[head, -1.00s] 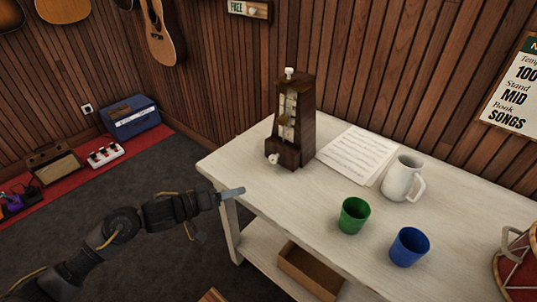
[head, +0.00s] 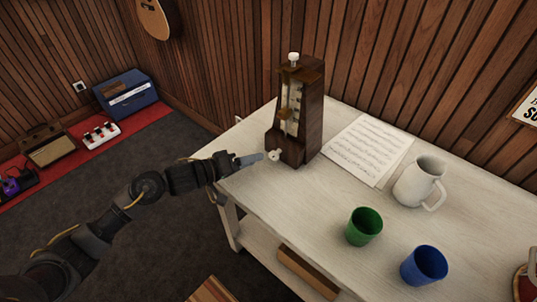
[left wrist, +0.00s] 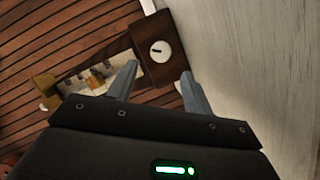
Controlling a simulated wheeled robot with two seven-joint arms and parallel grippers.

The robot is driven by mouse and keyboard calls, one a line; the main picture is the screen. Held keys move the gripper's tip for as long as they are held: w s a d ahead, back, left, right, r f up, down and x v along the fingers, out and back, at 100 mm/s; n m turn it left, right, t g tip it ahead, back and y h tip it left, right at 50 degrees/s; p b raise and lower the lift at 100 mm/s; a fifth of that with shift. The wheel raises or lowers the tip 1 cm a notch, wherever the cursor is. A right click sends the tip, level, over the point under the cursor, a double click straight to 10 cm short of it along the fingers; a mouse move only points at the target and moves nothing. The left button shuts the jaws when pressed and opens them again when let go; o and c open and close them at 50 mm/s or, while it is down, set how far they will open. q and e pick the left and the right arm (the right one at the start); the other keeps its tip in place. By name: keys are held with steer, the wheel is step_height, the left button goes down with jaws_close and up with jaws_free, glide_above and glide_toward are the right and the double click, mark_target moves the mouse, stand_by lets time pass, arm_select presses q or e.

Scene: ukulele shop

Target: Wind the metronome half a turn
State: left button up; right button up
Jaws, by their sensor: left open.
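The wooden metronome (head: 297,115) stands upright on the white table, with a pale scale on its front and a white knob on top. A small white winding key (head: 273,155) sits low on its front. My left gripper (head: 248,159) is at the table's left edge, just left of the key, pointing at it. In the left wrist view the key (left wrist: 160,51) is a white disc with a dark mark, beyond and between the two open fingertips (left wrist: 158,72). The fingers look apart from it. My right gripper is not in view.
Sheet music (head: 368,149) lies right of the metronome. A white jug (head: 419,181), a green cup (head: 363,227) and a blue cup (head: 424,265) stand further right on the table (head: 300,208). A wooden wall rises behind.

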mark_target(271, 155)
arm_select(q)
steer(key=x, duration=0.5)
steer(key=shift+w+d, duration=0.15)
steer(key=shift+d, duration=0.05)
steer(key=shift+w+d+f, duration=0.2)
steer(key=shift+w+d, duration=0.1)
steer(key=shift+d, duration=0.1)
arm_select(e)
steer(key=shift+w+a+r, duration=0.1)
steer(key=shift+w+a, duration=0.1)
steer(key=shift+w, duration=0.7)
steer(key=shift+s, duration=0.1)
